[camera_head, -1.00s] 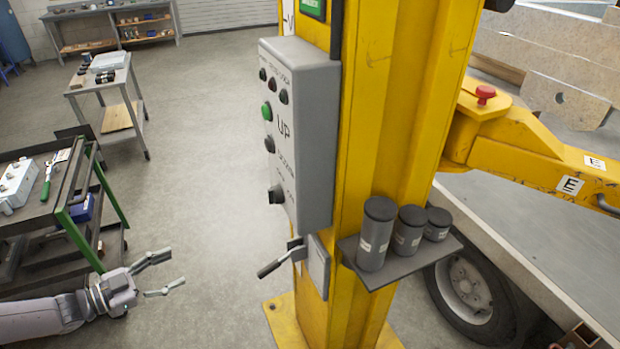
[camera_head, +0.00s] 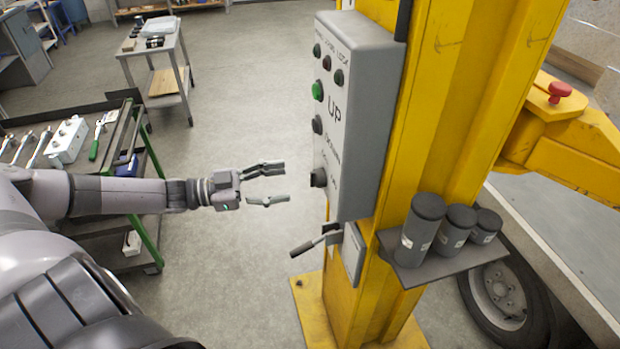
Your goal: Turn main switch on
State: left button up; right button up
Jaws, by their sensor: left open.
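A grey control box (camera_head: 362,115) is fixed to the yellow post (camera_head: 440,110), with several dark buttons, a green button (camera_head: 318,91) and the label "UP". A dark rotary knob (camera_head: 318,178) sits low on its face. Below the box, a small grey switch box (camera_head: 353,254) carries a lever (camera_head: 314,244) with a dark handle pointing left and slightly down. I cannot tell which of these is the main switch. My left gripper (camera_head: 283,184) is open and empty, left of the knob and above the lever, apart from both. My right gripper is not in view.
A shelf (camera_head: 450,264) with several dark cylindrical containers (camera_head: 422,228) juts from the post at the right. A tool cart (camera_head: 150,215) with a green frame stands at the left behind my arm. Open floor lies between cart and post.

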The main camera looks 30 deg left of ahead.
aim_at(317, 178)
pick_arm(q)
jog(key=p+x, duration=0.1)
jog(key=x, duration=0.6)
jog(key=shift+w+d, duration=0.2)
jog(key=c, duration=1.1)
jog(key=shift+c, duration=0.2)
jog(key=m, duration=0.5)
jog(key=m+y, duration=0.1)
jog(key=m, duration=0.5)
jog(key=shift+s+d+f, duration=0.1)
jog(key=shift+s+d, duration=0.05)
jog(key=shift+m, duration=0.4)
